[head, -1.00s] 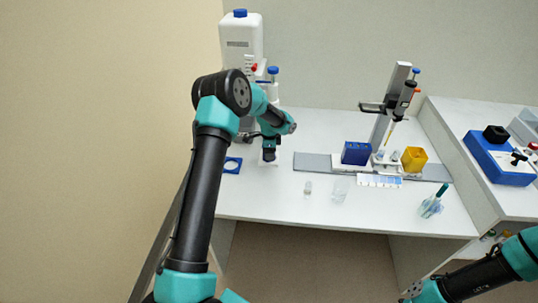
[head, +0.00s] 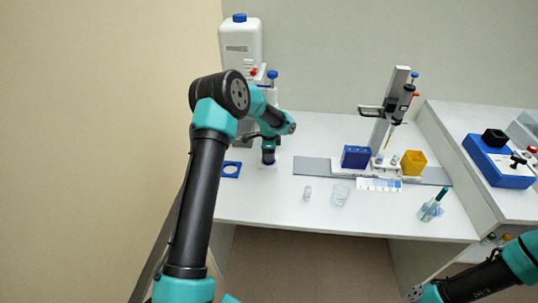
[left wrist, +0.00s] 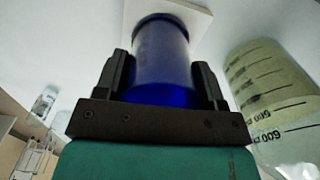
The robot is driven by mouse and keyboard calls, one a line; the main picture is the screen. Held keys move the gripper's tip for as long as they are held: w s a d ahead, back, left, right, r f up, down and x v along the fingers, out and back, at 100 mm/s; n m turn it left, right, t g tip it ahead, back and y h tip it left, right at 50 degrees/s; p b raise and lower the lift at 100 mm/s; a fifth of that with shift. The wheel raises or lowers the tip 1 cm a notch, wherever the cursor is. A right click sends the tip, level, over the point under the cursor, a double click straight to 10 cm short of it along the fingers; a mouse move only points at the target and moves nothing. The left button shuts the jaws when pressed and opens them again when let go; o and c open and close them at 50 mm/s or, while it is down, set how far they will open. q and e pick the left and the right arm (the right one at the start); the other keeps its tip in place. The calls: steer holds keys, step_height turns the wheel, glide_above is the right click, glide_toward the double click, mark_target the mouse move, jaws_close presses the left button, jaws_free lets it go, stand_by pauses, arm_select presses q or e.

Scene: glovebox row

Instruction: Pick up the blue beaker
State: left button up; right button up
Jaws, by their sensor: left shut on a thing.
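The blue beaker (left wrist: 163,62) stands between the two black fingers of my left gripper (left wrist: 163,80) in the left wrist view. The fingers are shut on its sides. A white square pad (left wrist: 201,18) shows behind it; I cannot tell whether they touch. In the head view my left gripper (head: 268,156) points down over the left part of the bench, and only a small bit of blue shows beneath it. My right arm shows at the lower right, but its gripper is not in view.
A graduated vessel with yellowish liquid (left wrist: 266,95) stands close beside the beaker. A blue holed plate (head: 231,169) lies left of the gripper. Small glassware (head: 340,194), a blue rack (head: 355,156) and a yellow box (head: 414,162) stand to the right.

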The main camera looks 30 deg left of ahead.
arm_select(q)
steer(key=shift+r, duration=0.8)
steer(key=shift+s+d+r, duration=0.1)
steer(key=shift+s+d, duration=0.05)
steer(key=shift+s, duration=0.1)
steer(key=s+d+r, duration=0.1)
steer(key=s+d, duration=0.7)
steer(key=s, duration=0.5)
steer(key=shift+r, duration=0.2)
